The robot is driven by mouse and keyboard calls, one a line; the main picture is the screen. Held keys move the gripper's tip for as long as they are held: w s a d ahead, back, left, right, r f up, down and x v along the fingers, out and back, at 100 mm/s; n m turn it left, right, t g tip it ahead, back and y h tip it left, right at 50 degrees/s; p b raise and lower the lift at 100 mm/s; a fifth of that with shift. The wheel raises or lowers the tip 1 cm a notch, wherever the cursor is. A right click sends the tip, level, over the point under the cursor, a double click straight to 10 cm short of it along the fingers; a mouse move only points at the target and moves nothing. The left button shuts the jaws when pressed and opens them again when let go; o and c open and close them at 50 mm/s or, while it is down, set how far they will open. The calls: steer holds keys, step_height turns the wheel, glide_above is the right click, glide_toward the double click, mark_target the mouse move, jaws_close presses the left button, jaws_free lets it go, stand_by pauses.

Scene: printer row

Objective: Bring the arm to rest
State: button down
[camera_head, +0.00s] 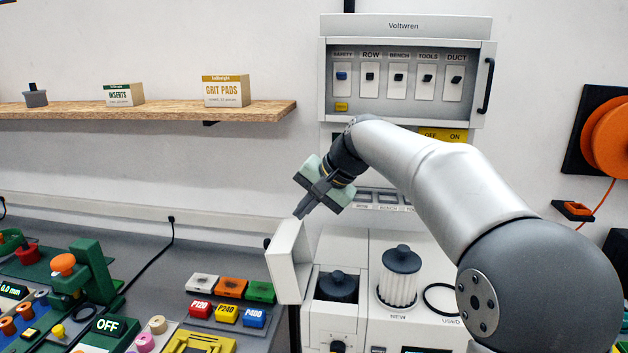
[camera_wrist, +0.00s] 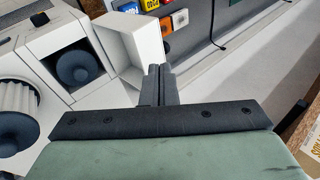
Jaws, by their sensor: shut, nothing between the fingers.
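My gripper (camera_head: 303,211) is shut and empty. In the head view it hangs in front of the wall, above the open white door (camera_head: 288,262) of the filter unit. My grey arm reaches in from the right side. In the wrist view my gripper's closed fingers (camera_wrist: 158,72) point toward the white door (camera_wrist: 135,40); I cannot tell the exact gap between them.
The white unit (camera_head: 335,310) holds a dark-capped filter; a second pleated filter (camera_head: 397,280) stands beside it. A switch panel (camera_head: 408,70) is on the wall behind my arm. A wooden shelf (camera_head: 150,110) with boxes is at left. Sanding blocks (camera_head: 231,287) lie on the bench.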

steer(key=s+d+f+n+h, duration=0.1)
steer(key=s+d+f+h, duration=0.1)
steer(key=s+d+f, duration=0.4)
steer(key=s+d+f+n+g+h, duration=0.1)
steer(key=s+d+f, duration=0.6)
steer(key=s, duration=0.9)
steer(key=s+d+f+n+g+h, duration=0.1)
steer(key=s+d+f+h, duration=0.2)
steer(key=s+d+f, duration=0.4)
steer(key=s, duration=0.4)
steer(key=shift+d+f+h, duration=0.2)
steer(key=shift+f+h, duration=0.15)
steer(key=shift+h, duration=0.05)
